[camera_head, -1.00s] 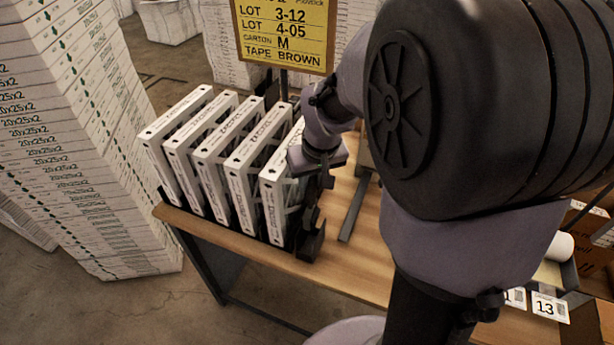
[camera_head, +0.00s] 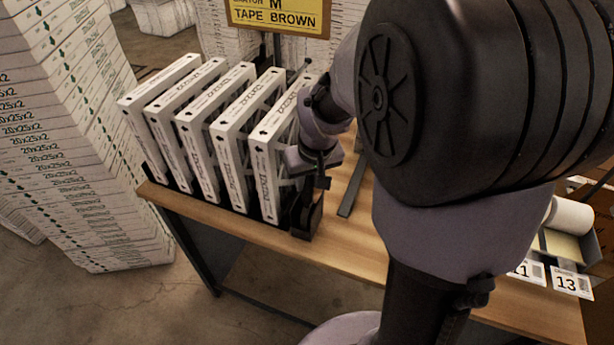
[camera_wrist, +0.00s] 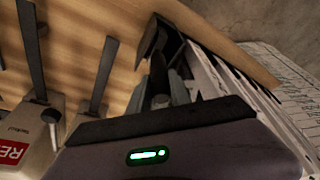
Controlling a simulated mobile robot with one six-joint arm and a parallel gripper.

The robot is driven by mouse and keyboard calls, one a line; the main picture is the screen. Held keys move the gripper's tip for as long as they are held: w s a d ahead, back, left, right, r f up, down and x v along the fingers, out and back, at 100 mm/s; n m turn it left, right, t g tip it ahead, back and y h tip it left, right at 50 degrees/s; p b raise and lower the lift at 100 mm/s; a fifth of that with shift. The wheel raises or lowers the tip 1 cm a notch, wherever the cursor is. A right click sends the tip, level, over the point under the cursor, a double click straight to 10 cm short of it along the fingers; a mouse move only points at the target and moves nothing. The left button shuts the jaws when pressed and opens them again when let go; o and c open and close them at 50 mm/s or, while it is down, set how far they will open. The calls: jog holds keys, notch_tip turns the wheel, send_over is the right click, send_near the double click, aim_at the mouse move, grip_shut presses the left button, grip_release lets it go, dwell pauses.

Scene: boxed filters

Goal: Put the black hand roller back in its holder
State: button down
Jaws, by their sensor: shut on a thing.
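My gripper (camera_head: 319,178) is low at the right end of the row of boxed filters. In the wrist view my gripper (camera_wrist: 163,98) is shut around a narrow dark piece, which appears to be the black hand roller (camera_wrist: 158,75). Most of the roller is hidden by the jaws and the wrist. A black upright piece (camera_head: 306,220) stands at the near right end of the filter rack, just below my gripper. It also shows in the wrist view (camera_wrist: 151,42). I cannot tell whether it is the roller's holder, or whether the roller touches it.
Several white filters (camera_head: 232,128) stand close on the left of my gripper. A dark bar (camera_head: 354,187) lies on the wooden table (camera_head: 345,248) to the right. A yellow sign (camera_head: 278,14) stands behind. A white roll (camera_head: 570,215) and number cards (camera_head: 570,283) are at the right.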

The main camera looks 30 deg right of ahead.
jog(key=shift+f+b, duration=0.35)
jog(key=shift+f, duration=0.5)
jog(key=shift+r, duration=0.1)
jog(key=c, duration=1.1)
grip_release()
jog(key=d+p+v, duration=0.1)
jog(key=p+v, duration=0.5)
jog(key=v, duration=1.1)
jog(key=shift+a+r, duration=0.25)
jog(key=shift+a, duration=0.25)
